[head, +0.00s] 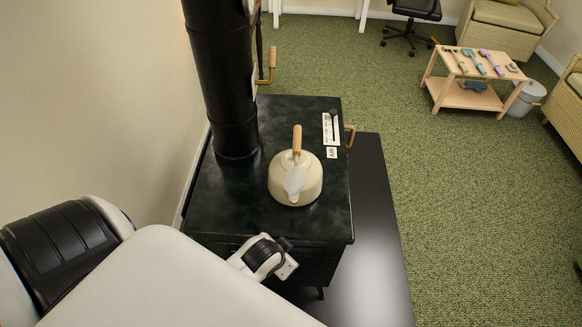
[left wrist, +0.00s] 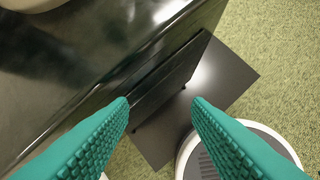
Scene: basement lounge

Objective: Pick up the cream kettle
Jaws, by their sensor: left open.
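The cream kettle (head: 295,183) stands upright on the black stove top, with its wooden handle up and its spout toward me. In the left wrist view a pale rounded edge (left wrist: 32,4) at the top left corner looks like the kettle, mostly cut off. My left gripper (left wrist: 160,103) shows two teal ridged fingers, apart with nothing between them. It is near the stove's front edge, away from the kettle. In the head view my left arm comes in at the lower left and its fingers are hidden. My right gripper is in neither view.
The black stove (head: 235,205) has a thick flue pipe (head: 222,80) rising left of the kettle. A labelled plate (head: 330,129) and wooden-handled levers are behind it. A dark floor plate (head: 375,230) lies right of the stove. A low tool table (head: 478,75) stands far off on green carpet.

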